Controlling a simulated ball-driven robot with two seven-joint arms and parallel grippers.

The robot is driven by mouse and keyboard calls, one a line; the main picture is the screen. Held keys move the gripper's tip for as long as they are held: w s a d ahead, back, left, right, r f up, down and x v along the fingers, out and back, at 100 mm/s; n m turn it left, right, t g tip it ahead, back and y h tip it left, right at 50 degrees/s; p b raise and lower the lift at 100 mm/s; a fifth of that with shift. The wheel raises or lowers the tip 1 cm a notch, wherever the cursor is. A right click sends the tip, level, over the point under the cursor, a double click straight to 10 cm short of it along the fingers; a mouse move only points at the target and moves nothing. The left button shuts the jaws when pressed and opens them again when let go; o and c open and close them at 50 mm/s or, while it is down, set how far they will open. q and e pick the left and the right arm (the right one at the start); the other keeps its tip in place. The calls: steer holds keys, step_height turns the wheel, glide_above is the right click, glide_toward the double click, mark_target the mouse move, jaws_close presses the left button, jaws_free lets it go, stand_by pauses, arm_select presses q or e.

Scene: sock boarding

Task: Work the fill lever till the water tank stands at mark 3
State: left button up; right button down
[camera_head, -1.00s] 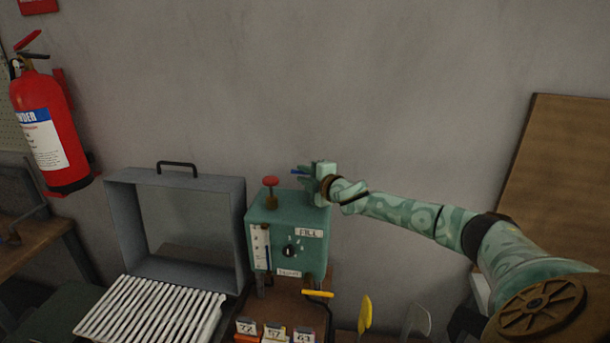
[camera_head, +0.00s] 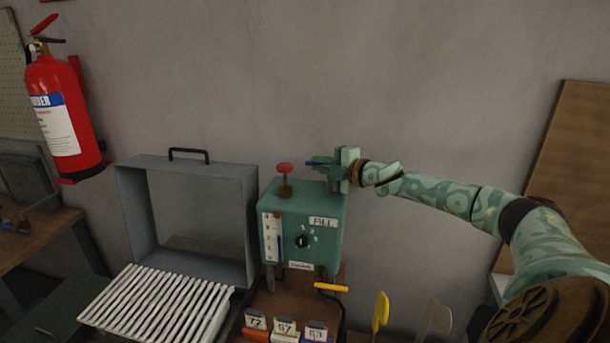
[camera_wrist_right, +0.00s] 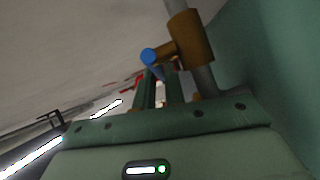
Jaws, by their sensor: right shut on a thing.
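The water tank (camera_head: 333,247) is a green box with a FILL label and a dark knob on its front. Its white gauge (camera_head: 267,240) carries a blue column in its lower part; the marks are too small to read the level surely. The fill lever shows as a blue-tipped rod (camera_head: 315,163) by the tank's top right; in the right wrist view its blue end (camera_wrist_right: 148,55) sits beyond the fingers, beside a brass block (camera_wrist_right: 190,38). My right gripper (camera_head: 335,166) is shut on the lever; the fingers partly hide it. My left gripper is not in view.
A red knob (camera_head: 285,169) stands on the tank's top. A grey open frame (camera_head: 137,215) and a white slatted rack (camera_head: 160,305) are at left. A yellow handle (camera_head: 331,287) and numbered cards (camera_head: 286,327) lie below the tank. A fire extinguisher (camera_head: 62,118) hangs at far left.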

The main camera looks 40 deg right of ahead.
steer(key=c, duration=1.7)
jaws_free()
steer(key=shift+c, duration=0.2)
steer(key=shift+s+d+f, duration=0.15)
steer(key=shift+s, duration=1.3)
steer(key=s+d+r+p, duration=0.1)
steer(key=s+r+p, duration=0.1)
steer(key=s+p, duration=0.6)
steer(key=s, duration=0.5)
steer(key=shift+s+d+r+p, duration=0.2)
steer(key=shift+d+p, duration=0.1)
steer(key=shift+p, duration=0.1)
